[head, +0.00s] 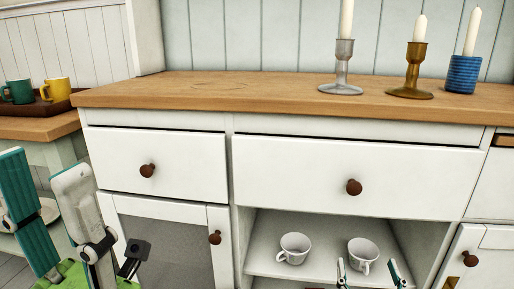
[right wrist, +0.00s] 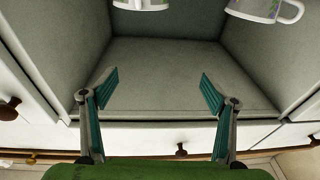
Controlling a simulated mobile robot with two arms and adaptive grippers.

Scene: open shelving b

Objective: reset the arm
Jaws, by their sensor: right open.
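My right gripper (head: 369,273) is at the bottom of the head view, in front of the open shelf compartment. Its two fingers are spread and nothing is between them; in the right wrist view (right wrist: 157,88) they stand wide apart before the compartment. My left gripper (head: 42,185) is at the lower left of the head view, its fingers apart and empty, in front of the cabinet's left side. Two white cups, a left one (head: 294,248) and a right one (head: 362,254), stand on the shelf beyond the right gripper. Both show partly at the top of the right wrist view.
The wooden counter (head: 200,92) carries a silver candlestick (head: 342,70), a brass candlestick (head: 411,75) and a blue candle holder (head: 463,75) at right. Drawer knobs (head: 354,187) stick out in front. A tray (head: 55,107) with green and yellow mugs sits at left.

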